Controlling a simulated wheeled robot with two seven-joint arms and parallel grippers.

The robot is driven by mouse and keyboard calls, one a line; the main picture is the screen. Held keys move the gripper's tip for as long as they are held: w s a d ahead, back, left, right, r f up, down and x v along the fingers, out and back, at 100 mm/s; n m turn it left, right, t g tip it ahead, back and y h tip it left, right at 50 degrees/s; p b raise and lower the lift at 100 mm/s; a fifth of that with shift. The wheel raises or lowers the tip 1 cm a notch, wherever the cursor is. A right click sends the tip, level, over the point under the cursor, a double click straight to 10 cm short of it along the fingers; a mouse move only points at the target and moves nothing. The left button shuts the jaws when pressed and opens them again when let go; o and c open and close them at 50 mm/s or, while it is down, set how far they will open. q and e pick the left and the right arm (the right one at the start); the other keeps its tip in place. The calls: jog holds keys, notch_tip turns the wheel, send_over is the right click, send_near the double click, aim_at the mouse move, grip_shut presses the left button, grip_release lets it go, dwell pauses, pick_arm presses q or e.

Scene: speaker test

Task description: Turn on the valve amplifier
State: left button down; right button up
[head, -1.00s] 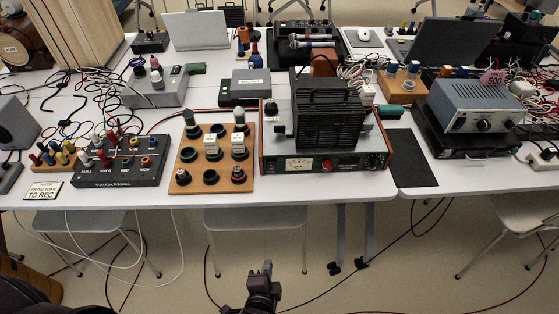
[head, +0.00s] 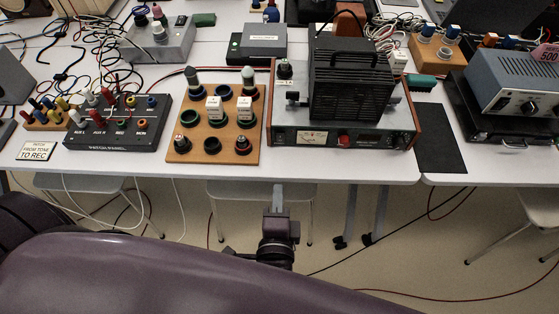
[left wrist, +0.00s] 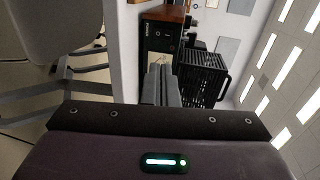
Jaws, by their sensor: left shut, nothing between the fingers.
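The valve amplifier (head: 390,140) stands near the table's front edge in the head view. It has wooden sides, a pale meter, a red control (head: 344,140) on its dark front, and a black ventilated cage (head: 350,88) on top. My left gripper (head: 277,192) is shut and empty, in front of the table edge and apart from the amplifier, towards its left end. In the left wrist view, the shut fingers (left wrist: 160,84) point at the amplifier's dark front panel (left wrist: 160,37), which appears turned sideways; the cage (left wrist: 203,78) is beside it. My right gripper is not in view.
A wooden board with valves (head: 214,155) stands close left of the amplifier. Further left are a patch panel (head: 120,125) and a sign (head: 36,151). A dark mat (head: 440,140) and a grey-blue unit (head: 520,82) are to the right. Chairs stand under the table.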

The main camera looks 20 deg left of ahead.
pick_arm(q)
send_near(281, 137)
jog(key=x, duration=0.5)
jog(key=shift+a+f, duration=0.1)
jog(key=shift+f, duration=0.15)
jog(key=shift+w+a, duration=0.15)
jog(key=shift+w, duration=0.5)
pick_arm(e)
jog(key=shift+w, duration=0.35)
pick_arm(q)
jog(key=shift+r, duration=0.1)
